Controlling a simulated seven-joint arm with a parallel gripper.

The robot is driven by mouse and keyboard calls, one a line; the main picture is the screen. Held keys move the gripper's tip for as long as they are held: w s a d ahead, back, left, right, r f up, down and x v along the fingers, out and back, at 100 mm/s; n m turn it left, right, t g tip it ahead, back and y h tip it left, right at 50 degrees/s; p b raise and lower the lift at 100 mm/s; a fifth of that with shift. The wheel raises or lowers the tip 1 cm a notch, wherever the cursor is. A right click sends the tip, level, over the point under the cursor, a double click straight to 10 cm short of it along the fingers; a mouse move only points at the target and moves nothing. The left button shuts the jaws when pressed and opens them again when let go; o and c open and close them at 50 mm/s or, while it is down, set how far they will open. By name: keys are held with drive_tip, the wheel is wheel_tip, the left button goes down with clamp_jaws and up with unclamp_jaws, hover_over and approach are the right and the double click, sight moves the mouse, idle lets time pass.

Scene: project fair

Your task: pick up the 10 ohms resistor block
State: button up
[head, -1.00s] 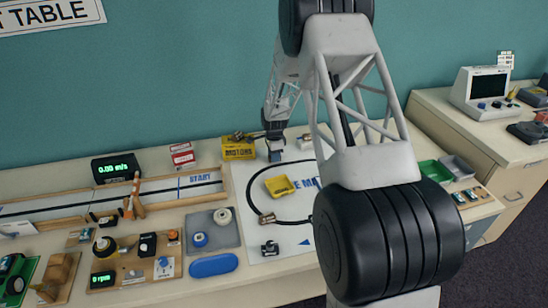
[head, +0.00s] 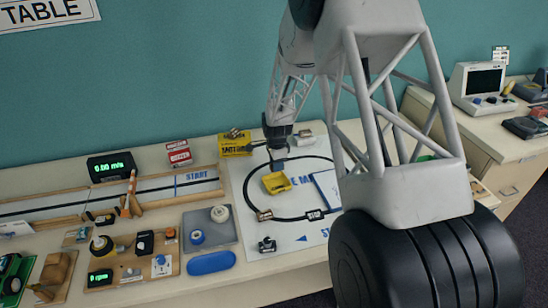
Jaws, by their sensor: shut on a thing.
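No other block marked 10 ohms can be made out. My arm covers the right part of the table.
A yellow box (head: 235,147) and a pale object (head: 303,138) stand close behind my gripper. A black looped track with small units lies on the mat. A wooden track (head: 150,197), a grey tray (head: 209,229) and a blue case (head: 212,263) lie to the left.

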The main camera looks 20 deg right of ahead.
sight(278, 184)
drive_tip(key=shift+s+a+r, duration=0.1)
drive_tip(key=shift+s+r, duration=0.1)
drive_tip(key=shift+s, duration=1.8)
